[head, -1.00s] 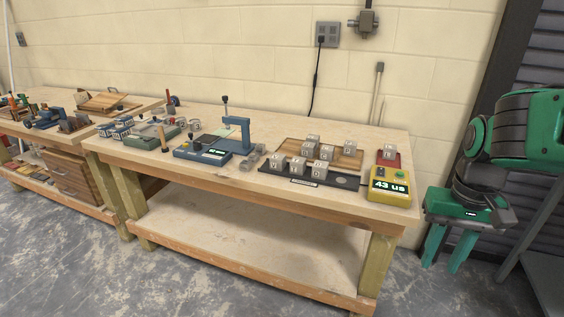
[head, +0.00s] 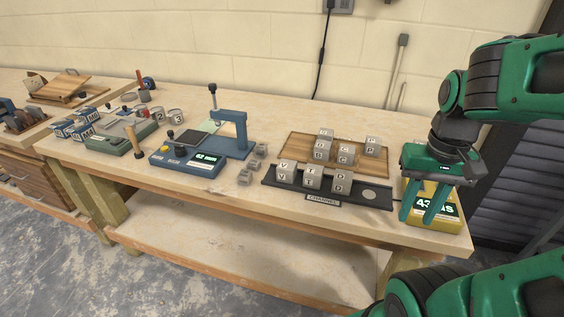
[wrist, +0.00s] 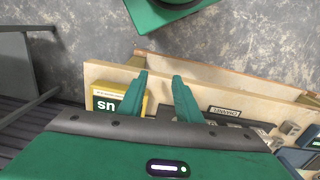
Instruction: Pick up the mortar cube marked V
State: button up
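The mortar cube marked V (head: 284,172) is pale grey and sits at the left end of the black channel tray (head: 372,199) in the head view. Two other cubes, marked T (head: 313,177) and D (head: 342,182), stand to its right in the same tray. My gripper (head: 430,217) is at the right, in front of the yellow meter and well to the right of the cube. Its green fingers are apart with nothing between them. In the wrist view my gripper (wrist: 160,85) is open over the bench edge. The V cube cannot be made out there.
Behind the tray, several lettered cubes stand on a wooden board (head: 296,145). A yellow meter (head: 416,186) stands at the bench's right end. A blue press (head: 235,128) and small grey blocks (head: 245,177) are left of the tray. The bench front is clear.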

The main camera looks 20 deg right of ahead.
jog(key=shift+w+a, duration=0.1)
jog(key=shift+w, duration=0.25)
jog(key=shift+o, duration=1.2)
jog(key=o, duration=0.5)
jog(key=shift+s+r, duration=0.25)
jog(key=w+a+n, duration=0.2)
jog(key=w+n, duration=0.1)
jog(key=w, duration=0.3)
jog(key=w+a+r+n+t, duration=0.1)
jog(key=w+a+n, duration=0.1)
jog(key=w, duration=0.4)
jog(key=w+a+r+n+t+y, duration=0.1)
jog(key=w+a+n, duration=0.1)
jog(key=w+n, duration=0.3)
jog(key=shift+w+r, duration=0.15)
jog(key=shift+w, duration=0.35)
jog(key=n+y, duration=0.2)
jog(key=n, duration=0.5)
send_near(288, 165)
jog(key=shift+t, duration=0.4)
jog(key=x, duration=0.4)
jog(key=shift+w, duration=0.15)
jog(key=shift+s+x, duration=0.2)
jog(key=shift+x, duration=1.4)
jog(key=shift+s+x, duration=0.2)
jog(key=shift+x, duration=1.4)
